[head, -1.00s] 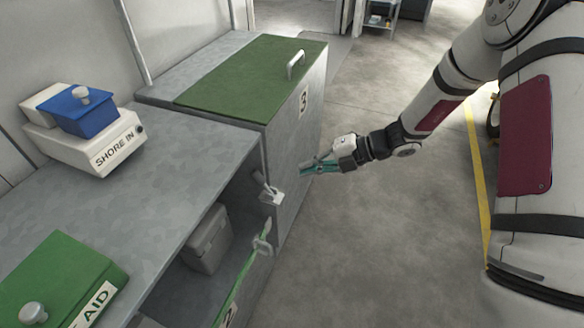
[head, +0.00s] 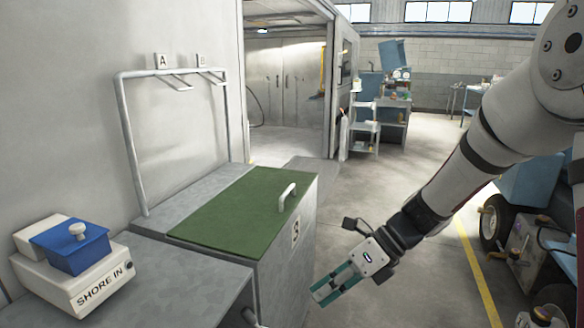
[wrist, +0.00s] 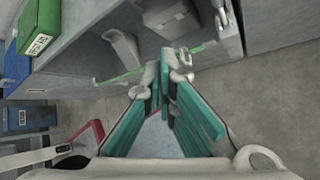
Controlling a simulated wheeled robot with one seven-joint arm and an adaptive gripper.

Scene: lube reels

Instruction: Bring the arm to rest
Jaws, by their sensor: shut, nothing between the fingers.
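My gripper (head: 327,291) has teal fingers and hangs from my white arm, which comes in from the right in the head view. It is in the air to the right of the grey cabinet with the green lid, over the floor. The fingers are shut and empty. In the wrist view my gripper (wrist: 162,95) points toward the grey bench, with its open lower compartment beyond the fingertips. I cannot tell how far the fingertips are from the bench front.
The green-lidded cabinet (head: 305,225) with a handle stands left of my gripper. A white SHORE IN box (head: 85,290) with a blue top sits on the bench. A wheeled vehicle (head: 540,220) is at the right. The floor (head: 400,210) between is clear.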

